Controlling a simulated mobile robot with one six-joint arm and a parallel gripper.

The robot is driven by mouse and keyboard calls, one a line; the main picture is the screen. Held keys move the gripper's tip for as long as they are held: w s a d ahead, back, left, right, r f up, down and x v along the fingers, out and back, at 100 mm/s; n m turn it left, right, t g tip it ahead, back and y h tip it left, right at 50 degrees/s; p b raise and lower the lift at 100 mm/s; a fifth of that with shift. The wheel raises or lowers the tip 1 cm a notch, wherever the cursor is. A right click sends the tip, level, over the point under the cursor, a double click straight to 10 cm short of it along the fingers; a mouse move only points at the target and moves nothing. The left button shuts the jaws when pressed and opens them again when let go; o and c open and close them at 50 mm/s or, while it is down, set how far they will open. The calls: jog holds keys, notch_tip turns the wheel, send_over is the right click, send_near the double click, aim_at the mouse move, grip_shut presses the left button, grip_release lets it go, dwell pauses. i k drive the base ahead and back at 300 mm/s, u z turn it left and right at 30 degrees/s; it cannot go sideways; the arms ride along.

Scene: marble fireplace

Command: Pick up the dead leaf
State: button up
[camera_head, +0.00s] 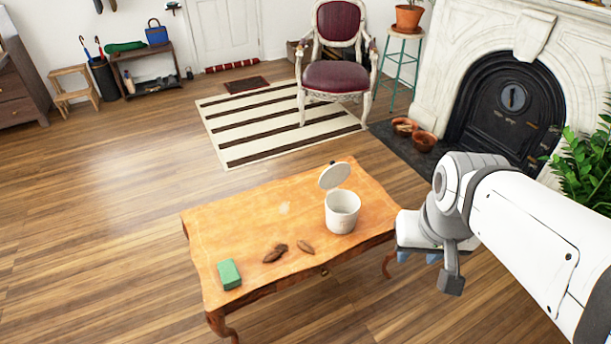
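Two small brown, leaf-like things lie on the wooden table's top (240,225) near its front edge. The left one (273,254) is darker and lumpy; the right one (305,247) is slimmer and pointed. I cannot tell for sure which is the dead leaf. A white bin (343,212) with its round lid (334,176) raised stands to their right on the table. My gripper (420,257) is off the table's right edge, apart from the leaves, with bluish fingertips pointing down. The gap between its fingers is not clear, and I see nothing held.
A green block (229,274) lies at the table's front left corner. A red armchair (335,75) stands on a striped rug (262,120) behind the table. Terracotta pots (424,141) sit by the marble fireplace (470,50). The floor at left is clear.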

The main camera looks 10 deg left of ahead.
aim_at(304, 243)
jog(key=z, duration=0.05)
jog(key=i, duration=1)
jog(key=u, duration=0.05)
